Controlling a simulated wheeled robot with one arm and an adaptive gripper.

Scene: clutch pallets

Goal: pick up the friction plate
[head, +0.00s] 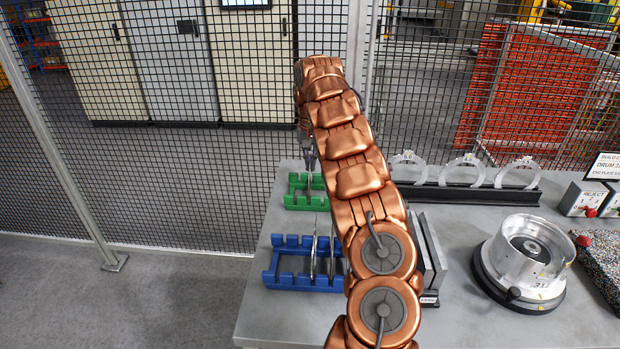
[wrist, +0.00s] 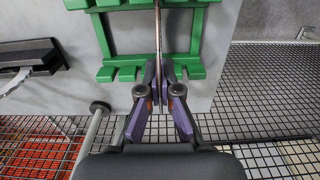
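A thin plate (wrist: 158,32) stands on edge in the green rack (wrist: 105,38), seen edge-on in the wrist view. I take it to be the friction plate, though its face is hidden. In the head view the green rack (head: 300,203) is at the table's far left, with the plate (head: 309,181) upright in it. My gripper (wrist: 160,72) is at the plate's near edge, one finger on each side. The fingers look closed against the plate, which still sits in the rack. In the head view my gripper (head: 309,153) is partly hidden by my arm.
A blue rack (head: 285,281) holds upright thin plates (head: 314,254) nearer on the table (head: 262,325). A black rail (head: 470,196) with metal rings lies at the back. A metal drum (head: 529,252) stands right. Mesh fencing (head: 180,180) runs close behind the table.

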